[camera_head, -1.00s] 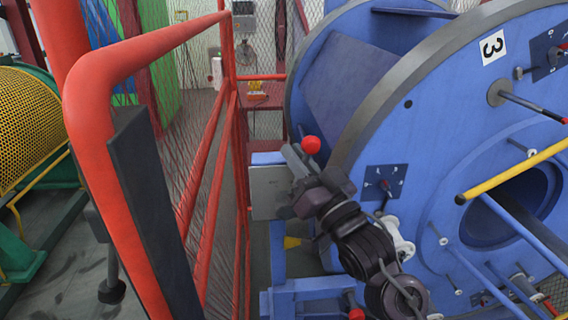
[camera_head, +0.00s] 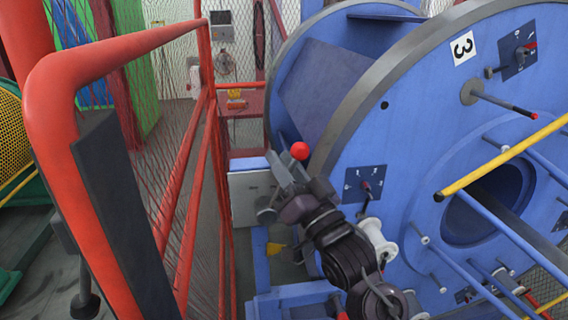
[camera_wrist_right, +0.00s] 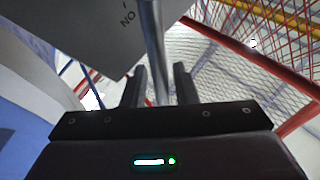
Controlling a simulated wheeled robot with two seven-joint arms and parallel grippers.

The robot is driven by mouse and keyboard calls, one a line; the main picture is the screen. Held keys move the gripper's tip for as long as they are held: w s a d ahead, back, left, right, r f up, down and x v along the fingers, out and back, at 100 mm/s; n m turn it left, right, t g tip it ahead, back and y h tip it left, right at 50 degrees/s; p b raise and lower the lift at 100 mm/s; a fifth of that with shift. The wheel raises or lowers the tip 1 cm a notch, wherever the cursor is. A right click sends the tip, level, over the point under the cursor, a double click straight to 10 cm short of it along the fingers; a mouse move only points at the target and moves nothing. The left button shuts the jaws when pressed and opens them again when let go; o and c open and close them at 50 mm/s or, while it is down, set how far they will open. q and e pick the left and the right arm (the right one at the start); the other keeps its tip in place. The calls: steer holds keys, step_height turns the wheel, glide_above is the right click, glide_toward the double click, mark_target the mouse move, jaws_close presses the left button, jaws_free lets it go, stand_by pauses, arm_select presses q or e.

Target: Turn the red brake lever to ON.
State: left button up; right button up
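The red brake lever shows its red ball knob (camera_head: 299,151) at the top of its rod, beside a pale grey box (camera_head: 252,190) with a blue top. My right gripper (camera_head: 283,180) is at the lever, just below the knob. In the right wrist view, the lever's metal rod (camera_wrist_right: 155,50) runs between my two fingers (camera_wrist_right: 158,88), with a gap on each side, so the gripper looks open around it. A grey plate (camera_wrist_right: 85,30) there bears the word ON, seen upside down. The knob is out of that view. My left gripper is not in view.
A red fence frame (camera_head: 100,60) with mesh stands left of the lever. The large blue strander drum (camera_head: 400,150), marked 3, stands close on the right. A yellow bar (camera_head: 500,167) sticks out from it. Grey floor (camera_head: 150,180) shows behind the fence.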

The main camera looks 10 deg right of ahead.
steer(key=shift+o, duration=0.3)
steer(key=b+v, duration=0.2)
steer(key=v, duration=0.6)
steer(key=shift+b, duration=0.4)
